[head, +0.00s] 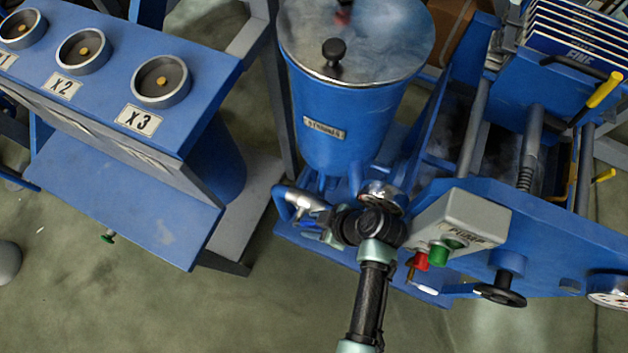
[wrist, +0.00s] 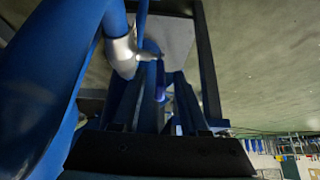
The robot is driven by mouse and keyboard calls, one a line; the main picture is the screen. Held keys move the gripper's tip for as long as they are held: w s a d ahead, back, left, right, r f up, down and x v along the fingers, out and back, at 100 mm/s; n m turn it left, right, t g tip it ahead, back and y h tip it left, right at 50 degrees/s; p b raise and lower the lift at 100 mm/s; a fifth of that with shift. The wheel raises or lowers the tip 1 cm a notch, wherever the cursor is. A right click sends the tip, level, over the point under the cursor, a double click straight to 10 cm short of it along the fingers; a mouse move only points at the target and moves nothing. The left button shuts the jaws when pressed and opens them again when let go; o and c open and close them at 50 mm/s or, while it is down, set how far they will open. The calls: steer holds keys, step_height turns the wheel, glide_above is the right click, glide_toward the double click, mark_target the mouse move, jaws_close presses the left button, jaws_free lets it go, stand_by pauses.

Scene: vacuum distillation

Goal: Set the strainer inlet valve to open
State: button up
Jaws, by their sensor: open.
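The strainer (head: 345,95) is a blue vessel with a shiny lid and a name plate, in the upper middle of the head view. At its lower left, a blue pipe carries a silver valve body (head: 301,203). The valve body also shows in the wrist view (wrist: 122,54), left of centre, with a thin lever (wrist: 160,82), blue at its near end, reaching right from it. My gripper (head: 324,222) is right beside the valve in the head view. In the wrist view, its fingers (wrist: 164,86) are apart, with the lever's end between their tips. I cannot tell whether they touch it.
A grey pump box (head: 462,222) with red and green buttons and a black handwheel (head: 500,290) are close on the right. A blue console (head: 120,75) with round X2 and X3 wells is on the left. Open floor (head: 190,310) lies in front.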

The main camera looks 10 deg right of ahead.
steer(key=shift+r, duration=0.1)
step_height(320, 180, up, 10)
steer(key=p, duration=0.2)
steer(key=shift+p, duration=0.4)
steer(key=shift+c, duration=0.3)
